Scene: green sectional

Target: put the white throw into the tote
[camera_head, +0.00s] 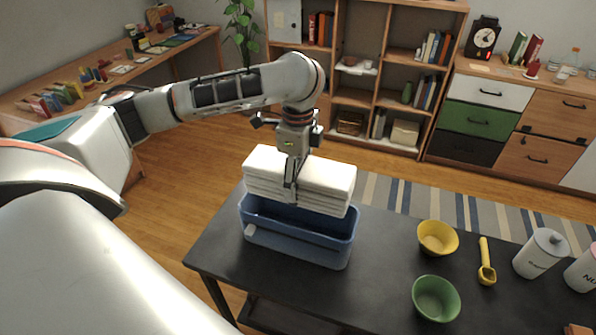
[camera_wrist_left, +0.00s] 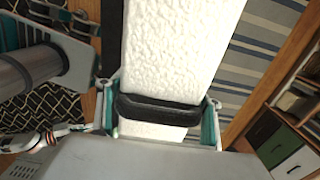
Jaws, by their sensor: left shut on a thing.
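The white throw (camera_head: 325,185) is a thick folded stack in the head view. My left gripper (camera_head: 290,190) points down and is shut on it. The throw is held over the blue tote (camera_head: 300,245), which stands on the dark table, and its lower edge overlaps the tote's back rim in the picture. I cannot tell whether they touch. In the left wrist view the throw (camera_wrist_left: 180,50) fills the middle, with the gripper's dark finger (camera_wrist_left: 160,110) across it. The tote's inside is partly hidden by the throw. My right gripper is not in view.
On the dark table (camera_head: 370,285), right of the tote, are a yellow bowl (camera_head: 437,238), a green bowl (camera_head: 436,299), a yellow scoop (camera_head: 486,265) and white canisters (camera_head: 540,253). A striped rug (camera_head: 400,193) and shelves (camera_head: 350,100) lie behind.

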